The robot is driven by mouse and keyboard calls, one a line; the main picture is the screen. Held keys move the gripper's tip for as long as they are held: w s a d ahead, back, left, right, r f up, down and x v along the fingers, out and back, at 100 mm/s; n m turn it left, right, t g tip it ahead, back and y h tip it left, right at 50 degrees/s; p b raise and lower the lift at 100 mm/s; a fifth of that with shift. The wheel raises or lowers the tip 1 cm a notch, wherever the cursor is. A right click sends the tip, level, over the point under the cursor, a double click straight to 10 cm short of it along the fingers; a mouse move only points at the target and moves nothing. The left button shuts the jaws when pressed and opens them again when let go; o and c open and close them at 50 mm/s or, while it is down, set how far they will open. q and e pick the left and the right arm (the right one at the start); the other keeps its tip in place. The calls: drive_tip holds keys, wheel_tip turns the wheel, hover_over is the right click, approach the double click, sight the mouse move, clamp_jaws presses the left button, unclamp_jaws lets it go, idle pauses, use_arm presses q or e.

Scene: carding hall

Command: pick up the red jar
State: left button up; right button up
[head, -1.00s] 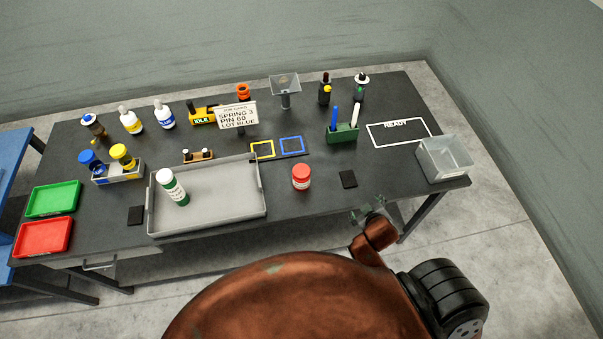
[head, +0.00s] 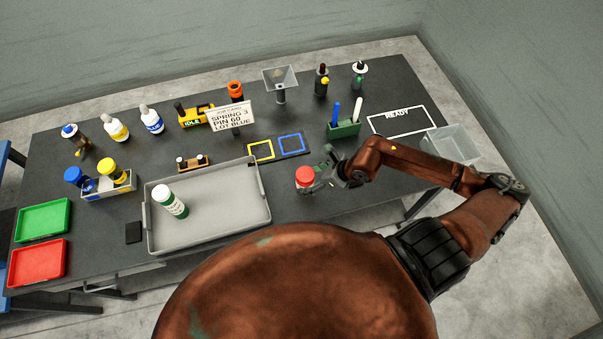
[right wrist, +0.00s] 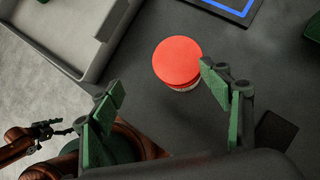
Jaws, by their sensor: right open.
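The red jar (head: 305,177) stands upright on the dark table, right of the grey tray; its red lid fills the middle of the right wrist view (right wrist: 177,62). My right gripper (head: 324,178) is close against the jar's right side in the head view. In the right wrist view its two green-padded fingers (right wrist: 162,80) are spread and empty. The jar is just ahead of the fingertips, nearer the right finger; I cannot tell whether they touch. My left gripper (right wrist: 68,126) shows small at the left of the right wrist view, its jaw state unclear.
The grey tray (head: 154,230) holds a green-and-white jar (head: 171,203). Blue and yellow square outlines (head: 292,144) lie behind the red jar. A green pen holder (head: 343,129) stands behind my right gripper, and a clear bin (head: 455,145) at the right. A dark pad (right wrist: 275,131) lies beside the right finger.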

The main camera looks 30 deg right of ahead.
sight(312, 178)
drive_tip(key=shift+d+f+h, duration=0.2)
drive_tip(key=shift+d+f, duration=0.05)
drive_tip(key=shift+d, duration=0.25)
drive_tip(key=shift+d+f+h, duration=0.2)
drive_tip(key=shift+d, duration=0.25)
drive_tip(key=shift+w+d+f, duration=0.15)
drive_tip(key=shift+d+f, duration=0.05)
drive_tip(key=shift+f, duration=0.05)
drive_tip(key=shift+x, duration=0.85)
drive_tip(key=shift+w+a+f+p, duration=0.1)
drive_tip(key=shift+w+f+p, duration=0.15)
drive_tip(key=shift+f+p, duration=0.1)
drive_tip(key=p+x, duration=0.1)
drive_tip(key=x, duration=0.3)
drive_tip(key=shift+w+a, duration=0.1)
drive_tip(key=shift+w, duration=0.15)
drive_tip(key=shift+f, duration=0.1)
use_arm(q)
drive_tip(key=shift+a+r, duration=0.1)
drive_tip(key=shift+r, duration=0.8)
use_arm(e)
drive_tip(key=shift+c, duration=0.6)
use_arm(q)
drive_tip(key=shift+s, duration=0.3)
use_arm(e)
drive_tip(key=c, duration=1.5)
